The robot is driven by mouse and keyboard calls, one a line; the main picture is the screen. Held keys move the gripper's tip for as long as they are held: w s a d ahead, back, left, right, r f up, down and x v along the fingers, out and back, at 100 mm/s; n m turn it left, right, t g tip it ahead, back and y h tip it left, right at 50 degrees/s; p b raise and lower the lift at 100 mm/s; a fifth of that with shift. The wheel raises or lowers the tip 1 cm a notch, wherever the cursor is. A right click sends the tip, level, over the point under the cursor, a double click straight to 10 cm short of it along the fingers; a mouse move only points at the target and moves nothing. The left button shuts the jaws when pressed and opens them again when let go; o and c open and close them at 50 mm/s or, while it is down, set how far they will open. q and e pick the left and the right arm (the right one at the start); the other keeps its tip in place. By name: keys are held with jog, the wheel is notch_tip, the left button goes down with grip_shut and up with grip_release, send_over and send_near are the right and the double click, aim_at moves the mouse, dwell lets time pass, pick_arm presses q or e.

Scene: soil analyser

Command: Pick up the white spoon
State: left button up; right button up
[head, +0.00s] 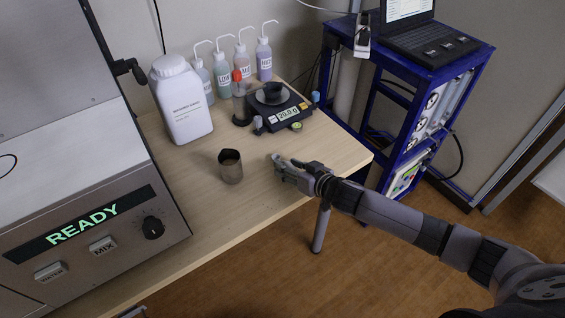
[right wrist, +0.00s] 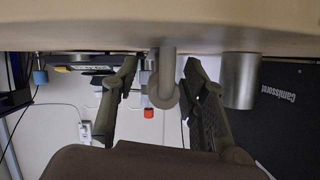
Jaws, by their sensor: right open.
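My right gripper (head: 279,166) is low over the right part of the wooden table, to the right of the metal beaker. Its two fingers are spread apart in the right wrist view (right wrist: 160,66), which shows the scene upside down. Between the fingers stands a pale, slim stem with a round end, which looks like the white spoon (right wrist: 167,58). The fingers appear clear of it on both sides. In the head view I cannot clearly make out the spoon; the gripper likely covers it. My left gripper is not in view.
The metal beaker (head: 230,167) stands left of the gripper. Behind are a scale (head: 290,117), a red-capped bottle (head: 240,100), a large white container (head: 183,100) and several wash bottles (head: 223,75). The analyser (head: 90,235) fills the left. The table's front edge is bare.

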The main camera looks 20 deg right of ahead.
grip_shut()
dwell(0.6)
